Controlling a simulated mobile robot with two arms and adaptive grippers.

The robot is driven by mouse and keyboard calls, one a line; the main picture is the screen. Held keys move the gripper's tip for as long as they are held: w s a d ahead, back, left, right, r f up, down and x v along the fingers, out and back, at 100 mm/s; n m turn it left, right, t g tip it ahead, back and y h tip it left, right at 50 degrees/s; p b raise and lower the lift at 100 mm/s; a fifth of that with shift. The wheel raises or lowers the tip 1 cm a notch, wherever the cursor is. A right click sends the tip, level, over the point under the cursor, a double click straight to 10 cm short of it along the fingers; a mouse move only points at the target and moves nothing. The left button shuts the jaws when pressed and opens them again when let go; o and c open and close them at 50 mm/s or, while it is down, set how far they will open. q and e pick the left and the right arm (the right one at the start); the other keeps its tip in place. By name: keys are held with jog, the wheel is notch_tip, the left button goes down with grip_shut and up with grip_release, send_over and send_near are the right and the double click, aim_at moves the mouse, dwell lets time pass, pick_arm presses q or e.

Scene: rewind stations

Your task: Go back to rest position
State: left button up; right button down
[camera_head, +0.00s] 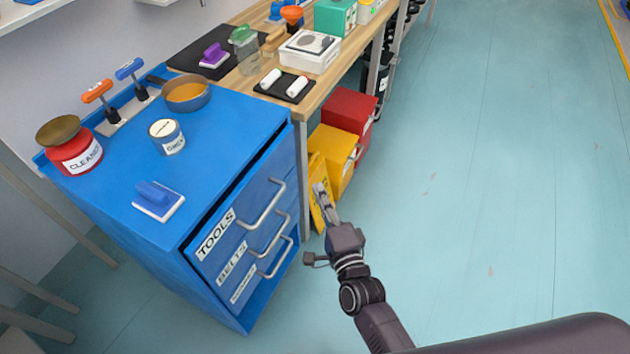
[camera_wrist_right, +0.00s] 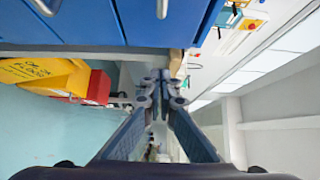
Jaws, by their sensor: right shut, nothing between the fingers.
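My right gripper (camera_head: 321,196) reaches in from the bottom of the head view. It is shut and empty, in front of the right end of the blue cabinet (camera_head: 262,303) and apart from its drawer handles. In the right wrist view the fingertips (camera_wrist_right: 160,82) meet, with the blue drawer fronts (camera_wrist_right: 90,22) behind them. My left gripper does not show in either view.
A yellow box (camera_head: 336,155) and a red box (camera_head: 350,111) stand under the wooden bench (camera_head: 339,77). The floor at right is clear.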

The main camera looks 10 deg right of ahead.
jog(key=shift+s, duration=0.35)
